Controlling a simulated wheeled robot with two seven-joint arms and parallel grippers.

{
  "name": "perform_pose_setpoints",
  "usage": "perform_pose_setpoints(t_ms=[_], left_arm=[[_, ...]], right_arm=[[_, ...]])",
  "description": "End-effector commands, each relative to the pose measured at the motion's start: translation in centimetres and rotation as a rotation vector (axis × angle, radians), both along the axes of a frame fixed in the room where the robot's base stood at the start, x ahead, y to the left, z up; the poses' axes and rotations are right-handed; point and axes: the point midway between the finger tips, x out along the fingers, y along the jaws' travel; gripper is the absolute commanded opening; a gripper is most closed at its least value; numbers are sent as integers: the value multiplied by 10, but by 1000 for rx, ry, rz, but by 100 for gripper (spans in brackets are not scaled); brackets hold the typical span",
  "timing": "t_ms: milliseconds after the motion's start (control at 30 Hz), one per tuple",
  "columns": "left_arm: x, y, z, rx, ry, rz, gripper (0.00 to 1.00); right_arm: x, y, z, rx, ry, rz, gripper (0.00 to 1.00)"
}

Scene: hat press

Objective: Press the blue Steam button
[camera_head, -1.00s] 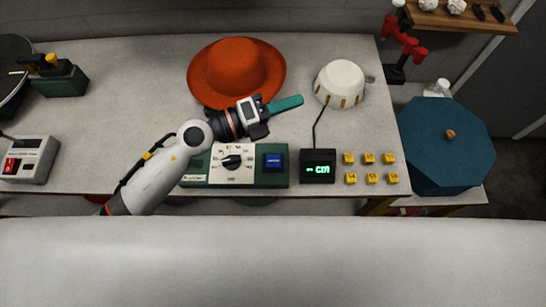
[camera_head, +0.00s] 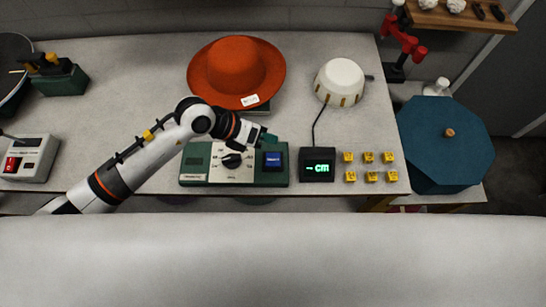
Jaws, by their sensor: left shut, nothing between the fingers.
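The blue Steam button (camera_head: 274,161) is a square on the right part of the green control panel (camera_head: 235,181), which also has a black knob (camera_head: 232,161) on a white dial plate. My left gripper (camera_head: 268,137) is shut and empty, with green-tipped fingers. In the head view it shows just beyond the button's far edge, pointing right and down. I cannot tell how high it is above the panel, and I see no clear contact with the button. My right gripper is not in view.
An orange hat (camera_head: 236,68) lies behind the panel. A black display (camera_head: 317,165) reading "cm" and several yellow keys (camera_head: 369,175) are to the right. A white dome-shaped device (camera_head: 340,82) is behind the display. A red-switched box (camera_head: 30,160) stands at the left.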

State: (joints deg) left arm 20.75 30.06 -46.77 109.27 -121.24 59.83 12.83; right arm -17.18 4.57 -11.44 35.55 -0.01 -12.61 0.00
Motion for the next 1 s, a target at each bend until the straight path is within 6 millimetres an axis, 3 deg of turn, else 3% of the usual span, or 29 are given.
perform_pose_setpoints(t_ms=[600, 1000], left_arm=[[0, 0, -77, -1, 1, 0, 0], [0, 0, -86, -2, 0, 1, 0]], right_arm=[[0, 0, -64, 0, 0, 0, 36], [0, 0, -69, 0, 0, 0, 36]])
